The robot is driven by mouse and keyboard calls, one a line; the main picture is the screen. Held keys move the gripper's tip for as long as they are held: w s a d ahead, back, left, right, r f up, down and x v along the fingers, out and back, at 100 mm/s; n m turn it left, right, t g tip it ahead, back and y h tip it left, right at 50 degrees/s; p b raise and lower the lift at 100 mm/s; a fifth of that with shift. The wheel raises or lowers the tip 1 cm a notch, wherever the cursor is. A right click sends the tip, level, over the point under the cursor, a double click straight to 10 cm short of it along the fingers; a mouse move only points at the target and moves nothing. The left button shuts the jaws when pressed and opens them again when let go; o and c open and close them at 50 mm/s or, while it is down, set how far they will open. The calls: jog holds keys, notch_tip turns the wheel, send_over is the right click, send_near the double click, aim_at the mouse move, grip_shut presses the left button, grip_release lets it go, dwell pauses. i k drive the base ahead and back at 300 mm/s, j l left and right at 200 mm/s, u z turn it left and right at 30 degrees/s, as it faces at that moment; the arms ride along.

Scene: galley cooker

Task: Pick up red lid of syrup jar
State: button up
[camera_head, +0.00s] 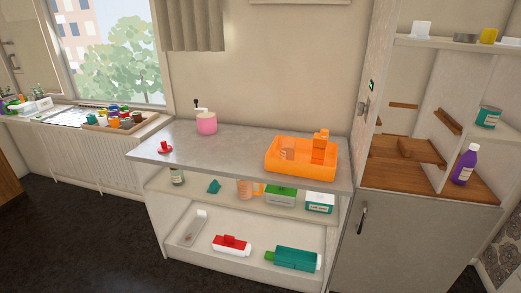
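A small red lid (165,148) with a raised knob lies at the left end of the grey countertop (225,152). A round pink jar (206,123) stands farther back and to the right, apart from the lid. It has a pale top with a dark piece sticking up. I cannot tell whether this is the syrup jar. My gripper is not in view.
An orange tray (300,169) with orange items occupies the counter's right side. A tall cabinet (408,240) bounds the right. Dark floor (90,235) is clear at left.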

aim_at(164, 148)
jog(key=i+j+u, duration=0.2)
jog(key=i+j, duration=0.15)
jog(key=i+j+u, duration=0.2)
jog(key=i, duration=0.35)
jog(key=i+j+u, duration=0.2)
jog(key=i, duration=0.3)
